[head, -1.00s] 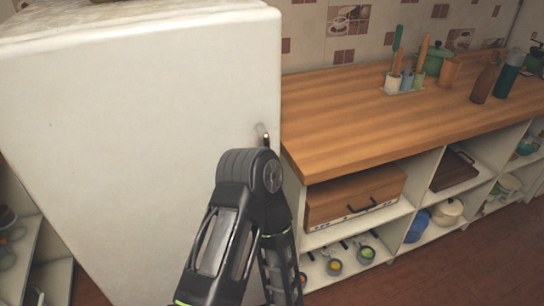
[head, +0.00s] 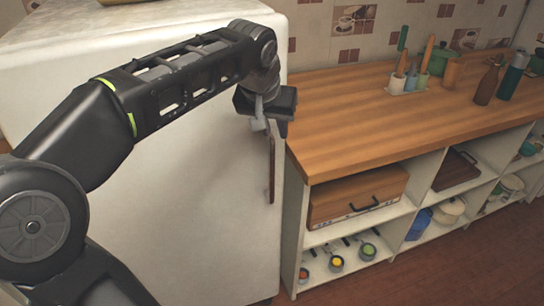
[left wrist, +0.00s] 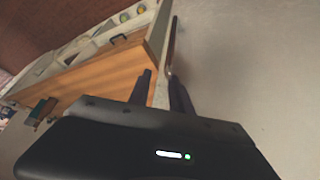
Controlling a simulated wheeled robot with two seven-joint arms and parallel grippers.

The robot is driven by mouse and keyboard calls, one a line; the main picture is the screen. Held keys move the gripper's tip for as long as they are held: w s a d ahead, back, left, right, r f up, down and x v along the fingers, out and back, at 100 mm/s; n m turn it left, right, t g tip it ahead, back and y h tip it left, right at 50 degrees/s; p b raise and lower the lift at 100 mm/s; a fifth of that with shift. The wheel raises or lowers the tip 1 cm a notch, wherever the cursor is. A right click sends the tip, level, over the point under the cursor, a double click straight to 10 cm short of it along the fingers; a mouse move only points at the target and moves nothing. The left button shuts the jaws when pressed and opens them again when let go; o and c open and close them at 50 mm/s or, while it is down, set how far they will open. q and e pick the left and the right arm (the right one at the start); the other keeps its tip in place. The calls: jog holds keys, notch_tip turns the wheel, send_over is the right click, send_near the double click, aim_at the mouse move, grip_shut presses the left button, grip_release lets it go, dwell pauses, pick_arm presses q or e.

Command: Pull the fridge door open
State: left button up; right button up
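The white fridge (head: 190,190) stands at the left of the head view, and its door looks shut. Its slim upright handle (head: 271,165) runs along the right edge of the door; it also shows in the left wrist view (left wrist: 171,45). My left gripper (head: 266,112) is at the upper end of the handle, close to the door's right edge. In the left wrist view its two fingers (left wrist: 162,85) are apart, with the handle's end near the right-hand finger. I cannot tell whether they touch it. My right gripper is not in view.
A wooden counter (head: 370,125) over white open shelves stands right beside the fridge. It carries a utensil holder (head: 407,84) and bottles (head: 487,80). A wooden box (head: 355,195) and several small pans sit on the shelves. Brown floor (head: 450,270) is clear at the lower right.

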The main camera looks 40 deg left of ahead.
aim_at(272, 158)
pick_arm(q)
jog(key=shift+s+a+f+n+g, duration=0.15)
jog(key=shift+s+a+g, duration=0.1)
jog(key=shift+s, duration=0.2)
jog(key=shift+s+a+f+n+g, duration=0.15)
jog(key=shift+s+g, duration=0.1)
jog(key=shift+s, duration=0.2)
jog(key=shift+w+f, duration=0.1)
jog(key=shift+f, duration=0.05)
jog(key=x, duration=1.1)
jog(key=shift+w+a+f+p, duration=0.1)
jog(key=shift+w+f+p, duration=0.05)
jog(key=shift+f+p, duration=0.2)
jog(key=shift+c, duration=0.4)
grip_shut()
jog(key=shift+r, duration=0.1)
